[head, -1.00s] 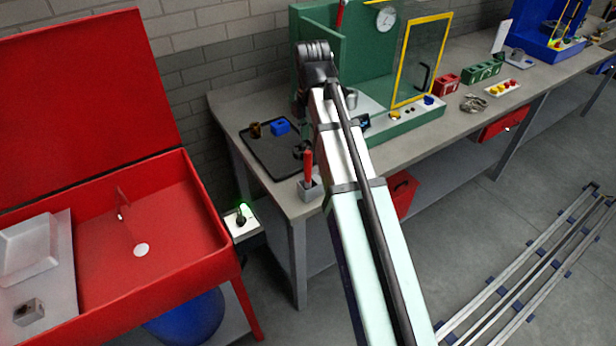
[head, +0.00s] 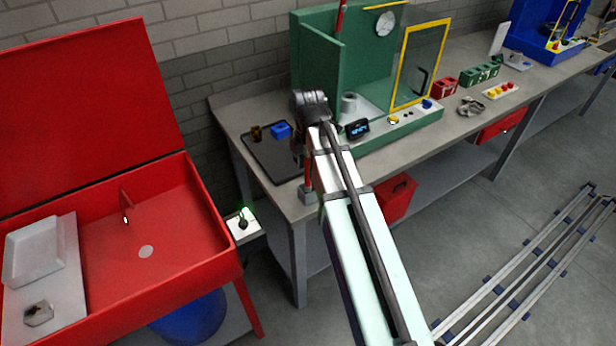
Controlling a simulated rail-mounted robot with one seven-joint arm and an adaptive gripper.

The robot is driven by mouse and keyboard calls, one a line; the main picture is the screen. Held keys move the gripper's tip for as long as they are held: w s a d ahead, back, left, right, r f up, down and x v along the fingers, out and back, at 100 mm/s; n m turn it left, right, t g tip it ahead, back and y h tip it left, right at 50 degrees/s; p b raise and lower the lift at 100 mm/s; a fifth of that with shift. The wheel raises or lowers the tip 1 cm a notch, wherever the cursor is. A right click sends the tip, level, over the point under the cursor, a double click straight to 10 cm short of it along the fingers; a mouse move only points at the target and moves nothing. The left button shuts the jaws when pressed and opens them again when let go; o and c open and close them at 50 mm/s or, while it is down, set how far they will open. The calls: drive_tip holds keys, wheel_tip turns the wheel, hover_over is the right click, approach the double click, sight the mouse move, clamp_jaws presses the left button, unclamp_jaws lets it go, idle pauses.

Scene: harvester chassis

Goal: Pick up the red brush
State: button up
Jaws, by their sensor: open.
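The red brush (head: 308,174) stands upright in a small grey holder (head: 308,196) at the near left corner of the grey workbench. Only its red handle shows, and its lower end is hidden in the holder. My gripper (head: 298,152) is a small dark shape at the end of my arm, just above and slightly left of the brush's top. My arm partly hides it. It is open, and no object shows in it. I cannot tell if it touches the handle.
A black tray (head: 270,158) with a blue block (head: 281,130) lies left of my gripper. A green cabinet (head: 320,70) with a yellow-framed door stands behind my arm. A red sink (head: 170,235) with a raised lid is at left. Floor rails (head: 520,280) lie at right.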

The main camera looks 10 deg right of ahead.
drive_tip(key=shift+f, duration=0.45)
drive_tip(key=shift+c, duration=0.4)
clamp_jaws()
drive_tip(key=shift+r, duration=0.15)
